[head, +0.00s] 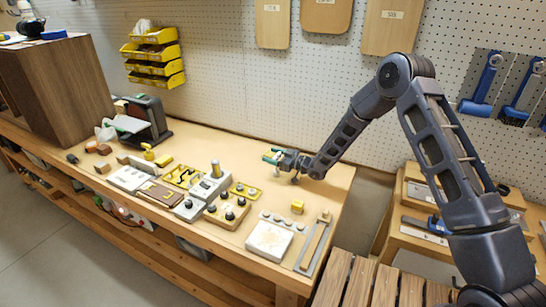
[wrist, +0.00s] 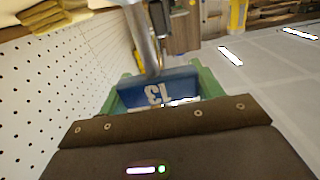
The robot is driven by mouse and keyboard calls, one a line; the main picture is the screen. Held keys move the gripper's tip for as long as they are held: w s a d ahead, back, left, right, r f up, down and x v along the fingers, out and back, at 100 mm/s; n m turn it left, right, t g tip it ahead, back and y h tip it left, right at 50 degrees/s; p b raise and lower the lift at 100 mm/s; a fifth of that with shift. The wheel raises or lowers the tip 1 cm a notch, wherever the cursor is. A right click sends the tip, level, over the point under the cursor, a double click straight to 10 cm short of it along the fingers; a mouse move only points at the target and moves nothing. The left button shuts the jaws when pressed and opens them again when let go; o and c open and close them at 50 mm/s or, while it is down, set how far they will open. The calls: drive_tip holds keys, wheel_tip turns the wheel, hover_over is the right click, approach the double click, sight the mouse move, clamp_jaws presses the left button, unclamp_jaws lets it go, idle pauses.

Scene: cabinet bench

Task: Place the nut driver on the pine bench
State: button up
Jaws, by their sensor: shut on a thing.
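My gripper (head: 272,157) is over the back right part of the light wood bench (head: 240,150), near the pegboard wall. In the wrist view, its green fingers (wrist: 158,92) are shut on the nut driver (wrist: 165,91). The nut driver has a blue handle marked 13, seen upside down, and a metal shaft pointing away from my gripper. In the head view the nut driver is too small to make out clearly. I cannot tell whether it touches the bench top.
Several tool blocks and boxes (head: 215,186) fill the bench's middle and front. A white-topped block (head: 270,240) and a long narrow tool (head: 315,243) lie at the right end. A brown cabinet (head: 60,85) stands left. The back strip is mostly clear.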

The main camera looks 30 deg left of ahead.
drive_tip(key=shift+f, duration=0.15)
drive_tip(key=o, duration=1.5)
drive_tip(key=shift+r, duration=0.2)
drive_tip(key=d, duration=1.2)
